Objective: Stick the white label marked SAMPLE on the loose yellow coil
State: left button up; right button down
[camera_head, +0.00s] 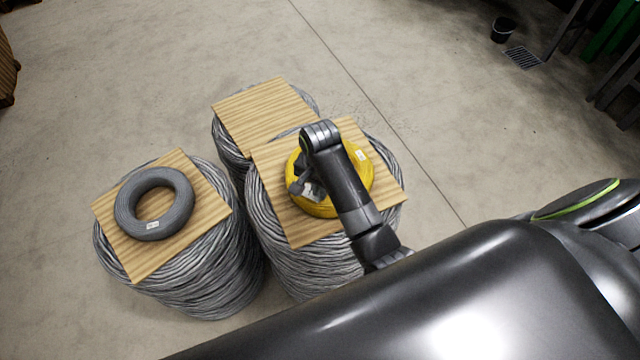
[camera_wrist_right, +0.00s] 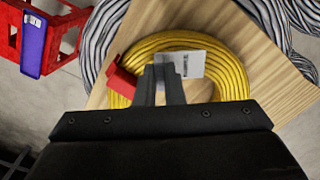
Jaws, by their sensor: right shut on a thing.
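The yellow coil (camera_head: 325,208) lies flat on a wooden board on the right-hand grey cable drum. My right gripper (camera_head: 308,187) is over the coil's left part and shut on a white label (camera_head: 313,193). In the right wrist view the coil (camera_wrist_right: 236,82) lies behind the fingers (camera_wrist_right: 163,82), and the white label (camera_wrist_right: 190,62) with dark print shows at the fingertips. The print is too small to read. I cannot tell whether the label touches the coil. A second small white tag (camera_head: 361,155) is on the coil's upper right. My left gripper is not in view.
A grey coil (camera_head: 178,216) with a small tag lies on the left drum's board (camera_head: 148,260). A bare board (camera_head: 260,112) tops the drum behind. The wrist view shows a red crate (camera_wrist_right: 66,22), a purple object (camera_wrist_right: 33,43) and a red piece (camera_wrist_right: 122,84) beside my fingers.

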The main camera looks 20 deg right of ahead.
jog(key=shift+f, duration=0.25)
jog(key=shift+f+p, duration=0.2)
jog(key=shift+p, duration=0.15)
jog(key=shift+f, duration=0.65)
dwell(1.8)
jog(key=c, duration=1.8)
grip_release()
jog(key=shift+c, duration=0.2)
jog(key=shift+o, duration=0.4)
jog(key=o, duration=0.5)
jog(key=shift+c, duration=0.2)
jog(key=shift+r, duration=0.15)
jog(key=shift+r, duration=3.4)
